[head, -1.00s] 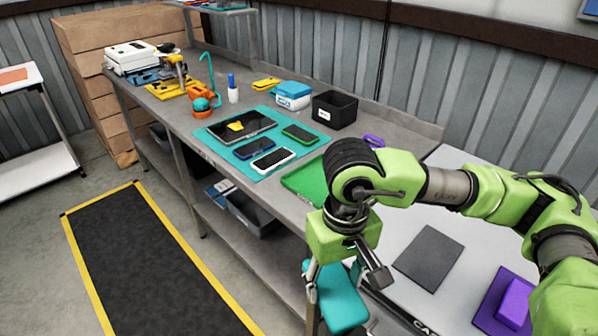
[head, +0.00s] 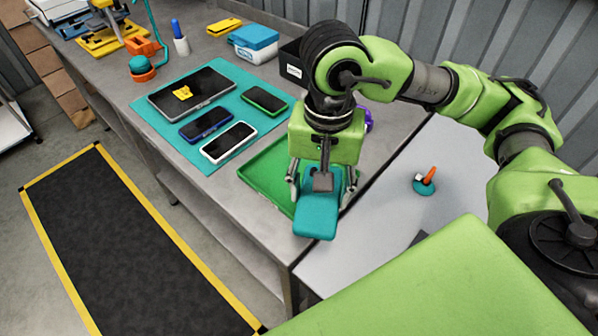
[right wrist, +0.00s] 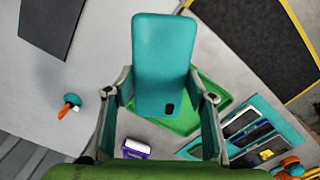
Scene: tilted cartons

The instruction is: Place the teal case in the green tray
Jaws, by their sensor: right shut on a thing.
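The teal case (head: 317,214) is held in my right gripper (head: 320,185), which is shut on it. The case also shows in the right wrist view (right wrist: 163,60), upright between the two fingers (right wrist: 160,95). The green tray (head: 262,173) lies on the grey bench near its front corner. In the head view the case and gripper hide the tray's right part. The case is above the tray's front right side, its lower end reaching past the tray edge. In the right wrist view the tray (right wrist: 185,122) shows behind the case. My left gripper is out of view.
A teal mat (head: 165,125) with several phones and a tablet lies left of the tray. A black bin (head: 291,62) stands behind my right arm. A white table (head: 390,195) adjoins the bench, with a small teal-and-orange item (head: 425,184) on it.

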